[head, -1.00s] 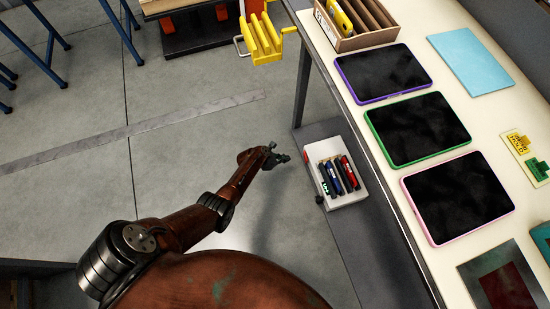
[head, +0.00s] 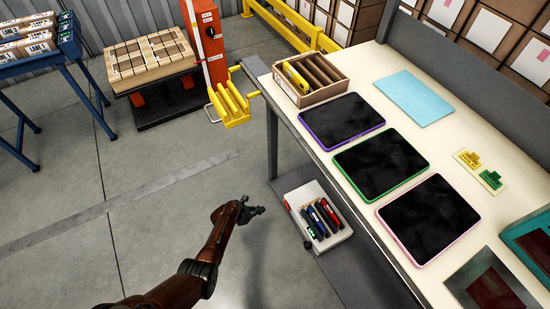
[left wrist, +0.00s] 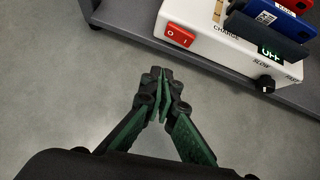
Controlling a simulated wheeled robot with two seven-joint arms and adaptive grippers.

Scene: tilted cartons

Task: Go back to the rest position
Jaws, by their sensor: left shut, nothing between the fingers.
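My left gripper (head: 254,209) is over the open floor, to the left of the low shelf under the workbench. In the left wrist view its green and black fingers (left wrist: 160,92) are closed together with nothing between them. My right gripper is in neither view.
A white charger (head: 335,232) with several battery packs (head: 323,218) stands on the low shelf (head: 350,268). The workbench (head: 345,177) carries three dark tablets and a wooden divided box (head: 310,88). A yellow rack (head: 230,104) stands beyond. The floor (head: 150,225) at left is clear.

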